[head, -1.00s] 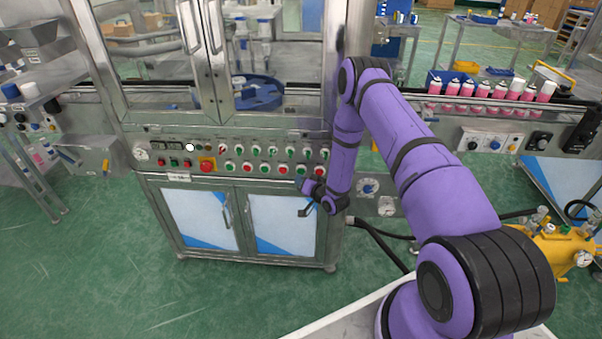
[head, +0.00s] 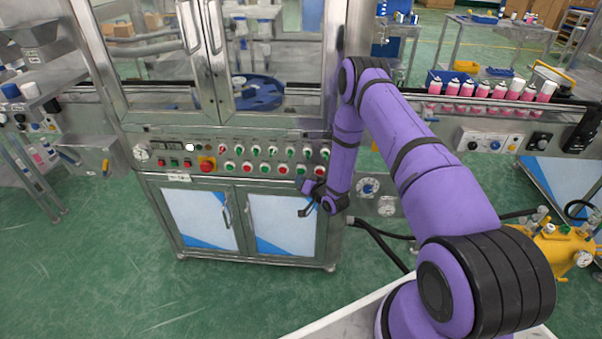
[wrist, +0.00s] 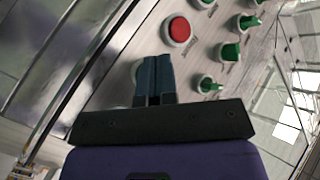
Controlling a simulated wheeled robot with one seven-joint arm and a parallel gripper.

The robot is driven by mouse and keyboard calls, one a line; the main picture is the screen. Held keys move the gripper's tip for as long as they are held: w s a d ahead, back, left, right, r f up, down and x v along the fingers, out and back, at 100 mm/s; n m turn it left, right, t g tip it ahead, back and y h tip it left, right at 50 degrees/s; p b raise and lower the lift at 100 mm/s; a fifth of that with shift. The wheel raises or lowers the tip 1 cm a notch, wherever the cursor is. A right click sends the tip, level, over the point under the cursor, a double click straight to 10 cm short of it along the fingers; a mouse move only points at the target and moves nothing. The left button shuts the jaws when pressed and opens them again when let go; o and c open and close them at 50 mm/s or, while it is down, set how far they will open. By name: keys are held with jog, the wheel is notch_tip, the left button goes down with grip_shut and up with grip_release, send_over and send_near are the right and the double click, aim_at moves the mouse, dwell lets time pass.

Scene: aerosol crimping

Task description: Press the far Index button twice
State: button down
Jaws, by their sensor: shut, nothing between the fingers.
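The button panel (head: 215,157) on the front of the steel machine carries rows of green and red buttons and green selector knobs. Its labels are too small to read, so I cannot tell which button is Index. In the wrist view the fingers of my gripper (wrist: 156,64) are together and empty, pointing at the panel. A red button (wrist: 179,30) is beside the tips.
Green knobs (wrist: 230,52) stick out from the panel right of my fingers. A red emergency stop (head: 207,164) is further left. A blue turntable (head: 258,93) is behind the glass doors. Cabinet doors (head: 283,222) with handles lie below. The green floor in front is clear.

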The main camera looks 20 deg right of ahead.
jog(key=shift+w+d, duration=0.1)
jog(key=shift+w+d, duration=0.1)
jog(key=shift+w, duration=0.15)
jog(key=shift+w+d, duration=0.2)
jog(key=shift+w, duration=0.15)
dwell(1.0)
jog(key=shift+s+a, duration=0.35)
jog(key=shift+s, duration=0.35)
jog(key=shift+s+a, duration=0.4)
jog(key=shift+s, duration=0.3)
jog(key=shift+s+a, duration=0.45)
jog(key=shift+s, duration=0.3)
jog(key=shift+s+a, duration=0.4)
jog(key=shift+s, duration=0.3)
jog(key=shift+r, duration=0.1)
